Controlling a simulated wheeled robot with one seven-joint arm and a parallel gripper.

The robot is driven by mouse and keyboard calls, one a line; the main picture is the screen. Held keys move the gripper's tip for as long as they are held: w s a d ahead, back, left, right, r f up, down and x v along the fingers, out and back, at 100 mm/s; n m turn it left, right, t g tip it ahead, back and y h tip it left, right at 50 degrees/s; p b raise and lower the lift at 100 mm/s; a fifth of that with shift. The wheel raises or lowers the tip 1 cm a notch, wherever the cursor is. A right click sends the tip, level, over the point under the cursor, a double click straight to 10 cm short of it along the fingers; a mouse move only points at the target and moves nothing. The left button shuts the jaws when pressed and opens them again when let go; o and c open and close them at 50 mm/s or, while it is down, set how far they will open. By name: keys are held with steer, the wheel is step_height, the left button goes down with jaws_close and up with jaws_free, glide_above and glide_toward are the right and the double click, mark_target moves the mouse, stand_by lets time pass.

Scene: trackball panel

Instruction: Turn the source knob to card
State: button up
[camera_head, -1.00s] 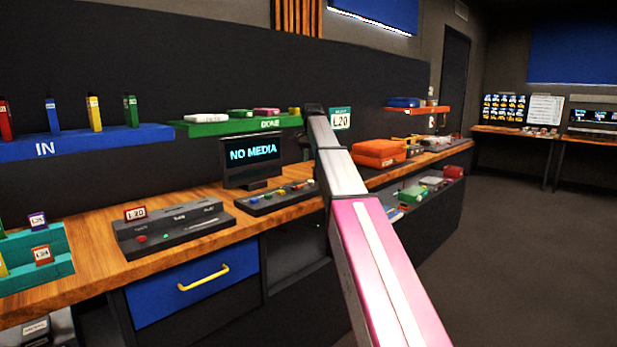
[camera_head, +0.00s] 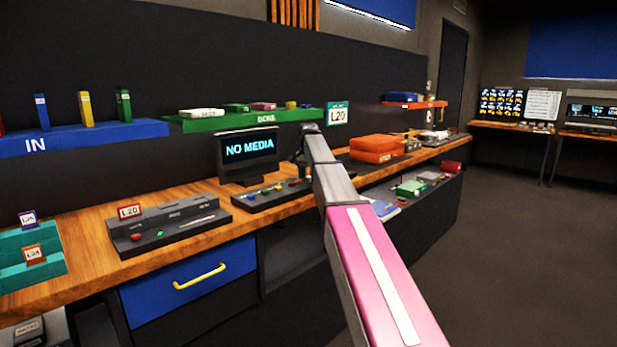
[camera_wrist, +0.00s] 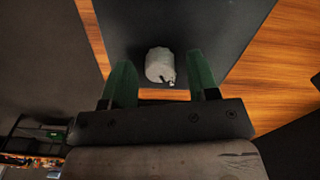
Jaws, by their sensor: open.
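The source knob (camera_wrist: 158,65) is a pale grey round knob with a small dark mark on its lower right side. In the wrist view it sits on a dark panel (camera_wrist: 190,25). My gripper (camera_wrist: 160,66) is open, with one green finger on each side of the knob and a gap on both sides. I cannot tell how far the fingertips are above the panel. In the head view the dark control panel (camera_head: 262,196) with coloured buttons lies below a screen reading NO MEDIA (camera_head: 249,149). My arm hides the knob there. No card label is readable.
The panel stands on a wooden bench (camera_head: 90,222). A dark deck with an L20 tag (camera_head: 165,226) is to its left. An orange case (camera_head: 376,148) lies to the right. A green shelf (camera_head: 240,119) runs above the screen. Open floor is at the right.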

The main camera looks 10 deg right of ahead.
steer(key=shift+f, duration=0.1)
steer(key=c, duration=0.9)
steer(key=shift+n, duration=0.4)
steer(key=n, duration=0.5)
steer(key=shift+n, duration=0.4)
steer(key=n, duration=0.5)
steer(key=shift+n, duration=0.3)
steer(key=o, duration=0.9)
